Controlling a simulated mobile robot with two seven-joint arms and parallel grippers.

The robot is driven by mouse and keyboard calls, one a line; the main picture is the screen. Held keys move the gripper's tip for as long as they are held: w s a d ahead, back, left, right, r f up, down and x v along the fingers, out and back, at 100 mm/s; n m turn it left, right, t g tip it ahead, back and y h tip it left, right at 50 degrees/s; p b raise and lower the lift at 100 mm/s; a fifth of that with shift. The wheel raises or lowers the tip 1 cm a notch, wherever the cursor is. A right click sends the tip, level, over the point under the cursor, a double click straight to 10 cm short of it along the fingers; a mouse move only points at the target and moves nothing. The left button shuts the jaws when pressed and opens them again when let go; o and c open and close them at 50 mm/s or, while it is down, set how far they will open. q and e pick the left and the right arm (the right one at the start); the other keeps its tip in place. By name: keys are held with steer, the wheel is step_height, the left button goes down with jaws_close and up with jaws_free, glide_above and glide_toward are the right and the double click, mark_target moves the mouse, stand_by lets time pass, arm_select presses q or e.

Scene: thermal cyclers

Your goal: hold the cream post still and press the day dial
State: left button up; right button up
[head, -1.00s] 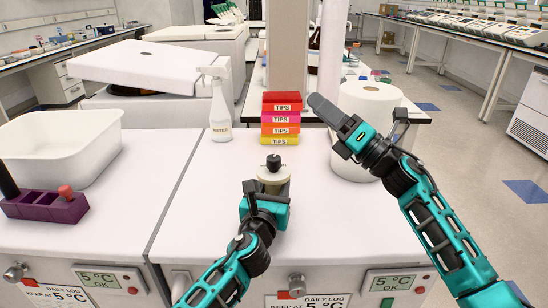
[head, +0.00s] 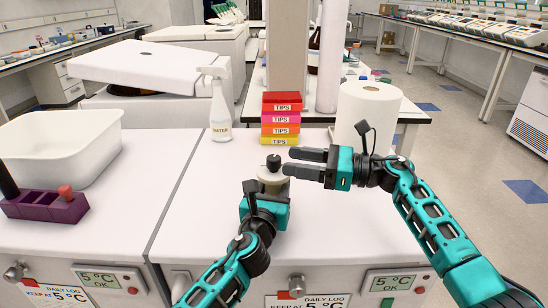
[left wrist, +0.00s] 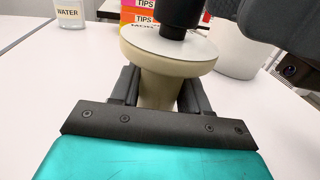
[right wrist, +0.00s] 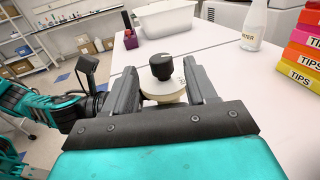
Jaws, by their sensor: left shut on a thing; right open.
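The cream post (left wrist: 155,90) stands upright on the white bench top, with a wide round cream head. The day dial (right wrist: 162,68) is a black knob on top of it, also seen in the head view (head: 273,162). My left gripper (left wrist: 155,88) is shut on the post below its head; in the head view it (head: 268,192) comes from the near side. My right gripper (head: 288,161) is open, its fingers pointing left just right of the dial. In the right wrist view the dial and head appear between and beyond its fingers (right wrist: 160,80). I cannot tell whether they touch.
A stack of tip boxes (head: 281,118) and a water spray bottle (head: 220,108) stand behind the post. A white paper roll (head: 368,110) is behind my right gripper. A white tub (head: 62,145) and purple rack (head: 45,205) sit left.

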mark_target(274, 157)
steer(key=shift+x, duration=2.75)
steer(key=shift+c, duration=0.4)
steer(key=c, duration=0.8)
steer(key=shift+d+f+m+t+h, duration=0.1)
steer(key=shift+m+t+h, duration=0.55)
steer(key=shift+m+t, duration=0.55)
steer(key=shift+f+m+t+h, duration=0.1)
steer(key=shift+m+t+h, duration=0.65)
steer(key=shift+t, duration=0.85)
steer(key=shift+c, duration=0.2)
steer(key=shift+r+m+t, duration=0.15)
steer(key=shift+m+t, duration=0.3)
steer(key=shift+t, duration=0.05)
steer(key=o, duration=0.9)
steer(key=shift+r, duration=0.1)
